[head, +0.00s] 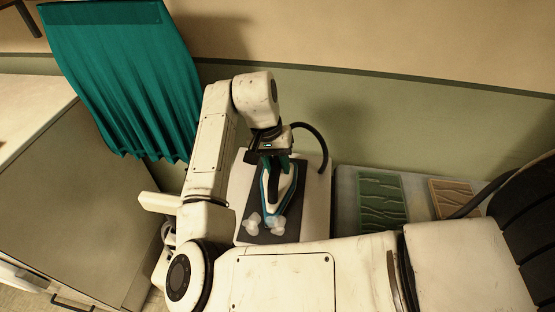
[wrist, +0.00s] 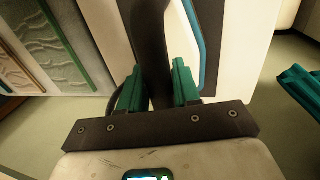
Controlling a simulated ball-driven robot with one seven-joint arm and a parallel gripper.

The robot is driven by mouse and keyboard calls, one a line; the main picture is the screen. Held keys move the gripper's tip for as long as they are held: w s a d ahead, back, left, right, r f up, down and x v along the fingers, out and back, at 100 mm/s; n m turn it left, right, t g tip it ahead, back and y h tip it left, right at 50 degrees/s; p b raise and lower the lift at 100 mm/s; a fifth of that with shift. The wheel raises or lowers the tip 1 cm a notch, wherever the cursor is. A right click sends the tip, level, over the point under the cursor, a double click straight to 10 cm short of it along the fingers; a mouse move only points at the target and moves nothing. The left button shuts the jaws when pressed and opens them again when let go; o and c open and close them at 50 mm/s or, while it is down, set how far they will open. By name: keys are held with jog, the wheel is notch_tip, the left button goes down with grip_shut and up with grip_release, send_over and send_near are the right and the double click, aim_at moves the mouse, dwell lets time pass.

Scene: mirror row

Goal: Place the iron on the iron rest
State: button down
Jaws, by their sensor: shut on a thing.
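The iron (head: 285,200) is white with teal trim and a dark handle. In the head view it is over a dark flat pad (head: 262,236), which looks like the iron rest, on a white stand. I cannot tell whether the iron touches the pad or hangs just above it. My gripper (head: 272,160) has teal fingers and is shut on the iron's handle from above. In the wrist view the dark handle (wrist: 152,45) stands between the two fingers (wrist: 158,85), with the teal-edged body beyond it. Much of the iron's underside is hidden.
Whitish puffs (head: 274,224) show by the iron's lower end. A dark cord (head: 318,140) loops behind the stand. Green (head: 382,197) and tan (head: 452,196) carved panels lie to the right. A teal curtain (head: 125,80) hangs at left above a cabinet (head: 75,190).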

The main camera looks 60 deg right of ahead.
jog(key=c, duration=0.8)
grip_release()
jog(key=shift+f, duration=0.1)
notch_tip(320, 180, up, 12)
jog(key=w, duration=0.2)
jog(key=shift+a+b, duration=0.3)
jog(key=shift+a, duration=0.1)
jog(key=shift+w, duration=0.1)
